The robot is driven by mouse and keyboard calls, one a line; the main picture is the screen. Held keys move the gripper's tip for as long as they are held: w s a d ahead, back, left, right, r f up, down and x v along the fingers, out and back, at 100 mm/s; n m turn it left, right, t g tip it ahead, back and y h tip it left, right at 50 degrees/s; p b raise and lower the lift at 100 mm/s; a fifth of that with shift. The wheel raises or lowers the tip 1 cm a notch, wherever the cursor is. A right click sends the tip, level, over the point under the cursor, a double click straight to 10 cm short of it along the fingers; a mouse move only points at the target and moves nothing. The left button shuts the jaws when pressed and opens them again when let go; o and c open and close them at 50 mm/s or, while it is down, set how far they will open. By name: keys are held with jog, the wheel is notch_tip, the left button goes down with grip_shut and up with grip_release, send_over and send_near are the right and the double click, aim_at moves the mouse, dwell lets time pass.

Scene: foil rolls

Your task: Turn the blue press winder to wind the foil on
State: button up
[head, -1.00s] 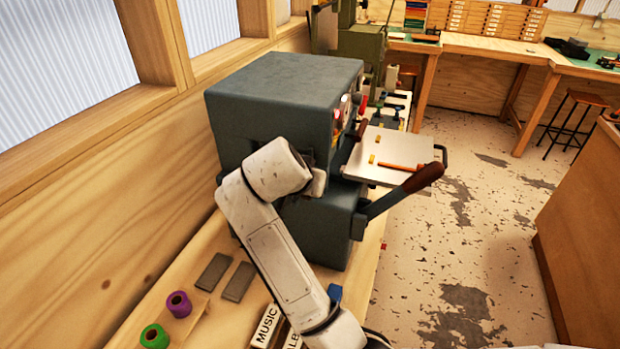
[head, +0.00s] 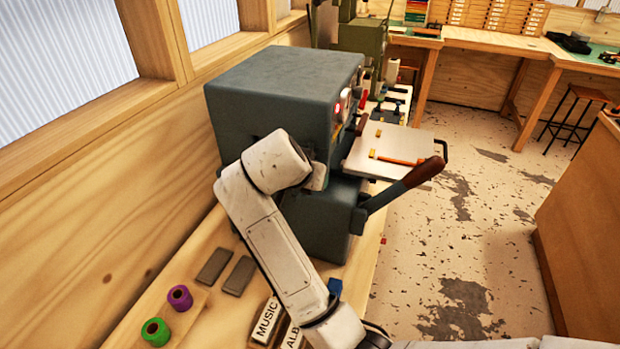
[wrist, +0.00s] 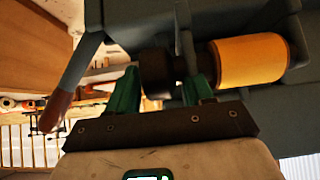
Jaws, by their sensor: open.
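The blue-grey press (head: 285,85) stands on the bench by the wall. In the wrist view, a dark round winder knob (wrist: 157,66) sits at the end of a gold foil roll (wrist: 250,61). My gripper (wrist: 162,86) has green fingers standing apart, one toward each side of the knob. The knob shows between and beyond the fingertips; I cannot tell whether they touch it. In the head view my arm crosses in front of the press, and the gripper and winder are hidden.
The press lever (head: 405,186) sticks out to the right with a brown handle, below a pale platen (head: 385,150). Purple (head: 180,297) and green (head: 155,331) rolls, grey blocks (head: 238,276) and a "MUSIC" block (head: 267,318) lie on the bench. Open floor lies to the right.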

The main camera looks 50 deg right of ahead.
jog(key=v, duration=1)
jog(key=shift+a+r, duration=0.2)
